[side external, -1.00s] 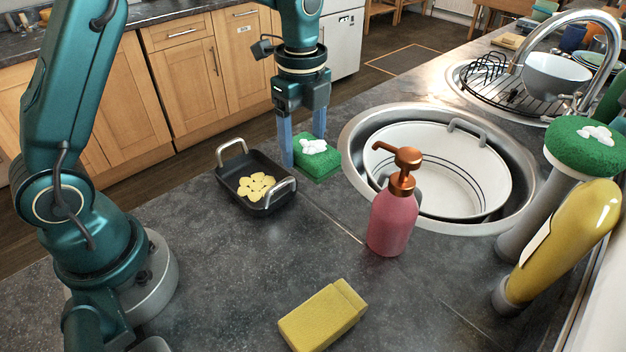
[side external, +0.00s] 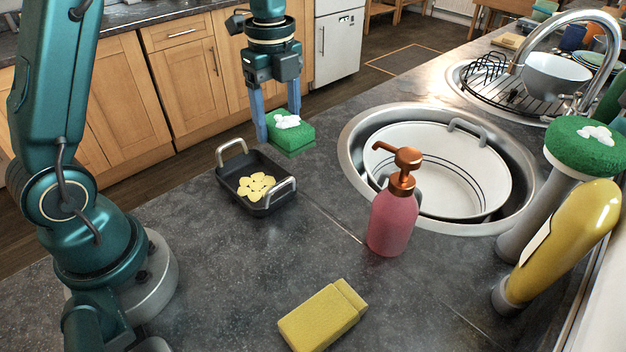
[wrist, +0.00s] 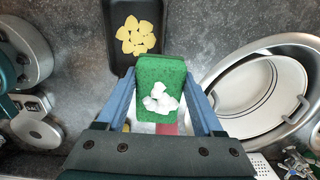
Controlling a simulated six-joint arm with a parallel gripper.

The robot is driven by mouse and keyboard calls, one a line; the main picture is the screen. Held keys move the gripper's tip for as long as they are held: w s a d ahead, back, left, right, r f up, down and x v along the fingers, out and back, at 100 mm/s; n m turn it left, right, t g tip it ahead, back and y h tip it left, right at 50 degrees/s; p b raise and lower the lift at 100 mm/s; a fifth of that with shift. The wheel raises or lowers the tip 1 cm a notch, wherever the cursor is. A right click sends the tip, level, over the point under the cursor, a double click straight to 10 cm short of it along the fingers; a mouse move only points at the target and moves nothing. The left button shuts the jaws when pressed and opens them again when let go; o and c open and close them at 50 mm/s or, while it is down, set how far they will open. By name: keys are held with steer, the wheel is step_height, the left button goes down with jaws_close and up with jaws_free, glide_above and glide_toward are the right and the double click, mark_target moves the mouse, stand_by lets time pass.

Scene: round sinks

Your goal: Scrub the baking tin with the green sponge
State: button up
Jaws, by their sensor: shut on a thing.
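The green sponge (side external: 288,132) has white foam on top and is held between the fingers of my gripper (side external: 282,128), a little above the counter. In the wrist view the sponge (wrist: 160,82) sits between both blue fingers of my gripper (wrist: 163,105). The baking tin (side external: 232,190) is a small black rectangular pan with two metal handles, on the counter to the left of and nearer than the sponge. Yellowish patches (side external: 257,186) cover part of its floor. In the wrist view the tin (wrist: 122,62) lies just beyond the sponge, partly out of frame.
A pink soap bottle (side external: 392,222) with a copper pump stands before the round sink (side external: 350,135), which holds a white basin (side external: 440,150). A yellow sponge (side external: 322,316) lies at the front. A green-topped brush (side external: 585,145) and yellow bottle (side external: 565,240) stand at right.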

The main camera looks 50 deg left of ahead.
glide_toward(258, 185)
steer(key=a+r, duration=0.1)
steer(key=a, duration=0.2)
steer(key=shift+s+a+f, duration=0.1)
steer(key=shift+s+f, duration=0.1)
steer(key=shift+f, duration=1.6)
steer(key=shift+s+a+f, duration=0.1)
steer(key=shift+s+f, duration=0.1)
steer(key=shift+f, duration=1.55)
steer(key=shift+d+f, duration=0.2)
steer(key=shift+f, duration=0.05)
steer(key=shift+c, duration=0.5)
steer(key=shift+d+f, duration=0.1)
steer(key=shift+d, duration=1.1)
steer(key=shift+a, duration=1.35)
steer(key=shift+d, duration=1.7)
steer(key=a, duration=0.3)
steer(key=shift+a, duration=0.2)
steer(key=shift+w+d, duration=0.1)
steer(key=shift+d, duration=1.55)
steer(key=a, duration=0.3)
steer(key=shift+w+a, duration=0.15)
steer(key=shift+w, duration=0.05)
steer(key=shift+d, duration=1.7)
steer(key=shift+a, duration=1.75)
steer(key=shift+d, duration=1.75)
step_height(258, 185, up, 8)
